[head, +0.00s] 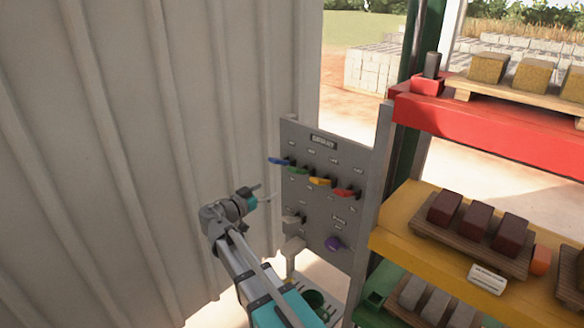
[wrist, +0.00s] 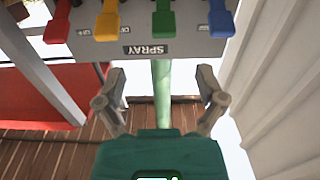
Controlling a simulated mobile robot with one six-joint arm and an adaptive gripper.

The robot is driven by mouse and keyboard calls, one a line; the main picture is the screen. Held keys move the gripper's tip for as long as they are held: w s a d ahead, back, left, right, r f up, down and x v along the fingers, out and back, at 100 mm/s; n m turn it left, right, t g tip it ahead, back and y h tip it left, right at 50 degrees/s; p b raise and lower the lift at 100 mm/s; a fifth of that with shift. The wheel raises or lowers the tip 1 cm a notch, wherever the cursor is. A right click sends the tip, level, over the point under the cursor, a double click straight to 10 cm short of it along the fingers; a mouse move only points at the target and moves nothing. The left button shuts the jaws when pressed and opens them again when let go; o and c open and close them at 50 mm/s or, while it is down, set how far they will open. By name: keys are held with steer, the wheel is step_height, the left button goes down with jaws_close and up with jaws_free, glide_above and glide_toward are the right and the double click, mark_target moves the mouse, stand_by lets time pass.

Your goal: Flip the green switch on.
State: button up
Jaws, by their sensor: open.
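The green switch (head: 297,170) is a lever on the grey panel (head: 300,215), between the blue lever (head: 278,161) and the yellow lever (head: 319,182). In the wrist view the green switch (wrist: 163,22) is at the top, its handle sticking out towards the camera. I cannot tell whether it is on or off. My gripper (head: 262,194) is in front of the panel, to the left of and below the green switch. In the wrist view my gripper (wrist: 160,74) is open, its fingers spread and empty, apart from the lever.
A red lever (head: 344,193) and a purple knob (head: 334,243) are also on the panel. A corrugated wall (head: 130,130) stands close on the left. On the right are a red shelf (head: 480,125) and a yellow shelf (head: 400,235) with blocks on boards.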

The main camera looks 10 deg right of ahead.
mark_target(295, 172)
steer(key=shift+a+r, duration=0.25)
steer(key=shift+r, duration=0.05)
steer(key=shift+w+d, duration=0.15)
steer(key=shift+x, duration=6.75)
steer(key=shift+r, duration=0.1)
